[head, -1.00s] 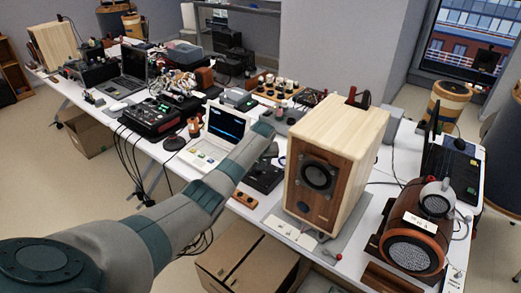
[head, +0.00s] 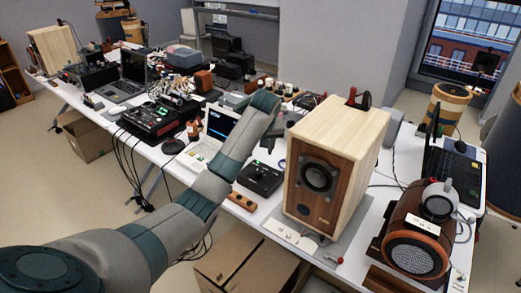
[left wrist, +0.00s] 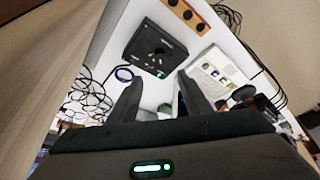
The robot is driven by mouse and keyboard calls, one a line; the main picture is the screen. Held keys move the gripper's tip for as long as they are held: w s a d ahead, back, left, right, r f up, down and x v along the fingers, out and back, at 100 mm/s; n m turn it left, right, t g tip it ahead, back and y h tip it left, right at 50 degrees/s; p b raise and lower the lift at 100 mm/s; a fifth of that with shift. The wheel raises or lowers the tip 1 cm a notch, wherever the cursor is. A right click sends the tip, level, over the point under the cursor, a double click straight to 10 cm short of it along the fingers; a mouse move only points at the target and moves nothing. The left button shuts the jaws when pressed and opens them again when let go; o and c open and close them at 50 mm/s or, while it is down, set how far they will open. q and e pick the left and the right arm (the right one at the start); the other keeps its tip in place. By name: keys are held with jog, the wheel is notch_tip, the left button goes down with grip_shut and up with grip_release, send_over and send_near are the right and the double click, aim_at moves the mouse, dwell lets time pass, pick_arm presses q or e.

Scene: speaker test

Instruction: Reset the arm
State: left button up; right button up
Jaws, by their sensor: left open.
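My left arm reaches in from the left in the head view, over the table. Its left gripper (head: 272,140) hangs beside the wooden speaker (head: 343,135), to its left and apart from it. In the left wrist view the two dark fingers of the left gripper (left wrist: 158,80) are spread with nothing between them. A black box with knobs (head: 260,178) lies on the white table below; it also shows in the left wrist view (left wrist: 155,46). My right gripper is in neither view.
A white laptop (head: 216,133) stands left of the black box. A small wooden strip with knobs (head: 243,201) lies near the table's front edge. A round-grilled speaker (head: 415,245) stands at right. Cables and electronics crowd the table's far left.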

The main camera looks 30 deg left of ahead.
pick_arm(q)
jog(key=shift+s+d+r, duration=0.15)
jog(key=shift+s+r, duration=0.05)
jog(key=shift+r, duration=0.4)
jog(key=shift+f, duration=0.1)
